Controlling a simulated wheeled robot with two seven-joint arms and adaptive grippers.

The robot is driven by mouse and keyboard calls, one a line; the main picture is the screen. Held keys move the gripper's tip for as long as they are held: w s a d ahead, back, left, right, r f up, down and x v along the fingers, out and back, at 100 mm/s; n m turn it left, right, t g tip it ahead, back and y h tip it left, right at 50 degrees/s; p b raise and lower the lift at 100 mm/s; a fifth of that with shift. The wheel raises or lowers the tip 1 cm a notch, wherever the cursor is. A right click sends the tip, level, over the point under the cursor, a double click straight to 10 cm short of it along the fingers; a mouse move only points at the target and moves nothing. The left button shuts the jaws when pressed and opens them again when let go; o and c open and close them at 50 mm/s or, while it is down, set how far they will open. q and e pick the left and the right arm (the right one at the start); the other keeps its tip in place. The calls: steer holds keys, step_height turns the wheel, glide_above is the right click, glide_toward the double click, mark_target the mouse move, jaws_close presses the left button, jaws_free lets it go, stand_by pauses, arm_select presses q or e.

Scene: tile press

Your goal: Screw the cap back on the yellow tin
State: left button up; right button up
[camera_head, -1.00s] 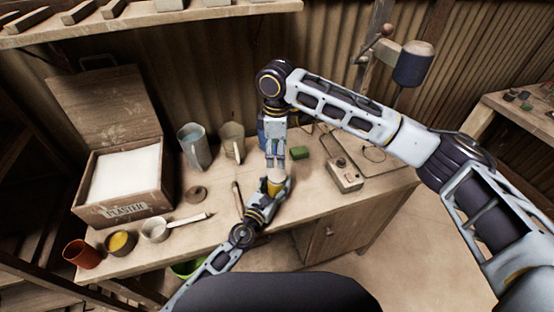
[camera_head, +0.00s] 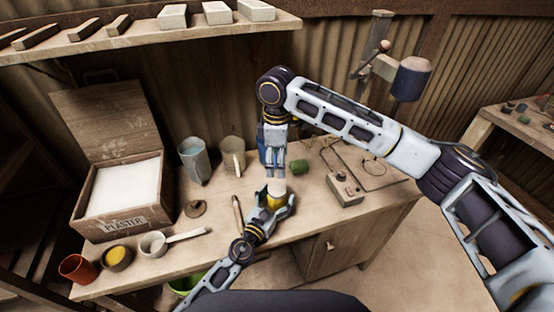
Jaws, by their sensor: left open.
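The yellow tin (camera_head: 275,203) is near the middle of the workbench, with a pale, cap-like top (camera_head: 276,186) on it. My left gripper (camera_head: 275,200) comes in low from the front and is open, its fingers spread on both sides of the tin. The fingers hide part of the tin's sides and base. My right gripper (camera_head: 275,172) points down from above, its fingertips just over the pale top. I cannot tell whether they touch it or how far apart they are.
A plaster box (camera_head: 125,198) with its lid raised stands at the left. A brush (camera_head: 238,213) lies left of the tin. A small control box (camera_head: 345,191) stands to the right.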

arm_select(q)
steer(key=shift+s+a, duration=0.1)
steer(key=shift+v, duration=5.9)
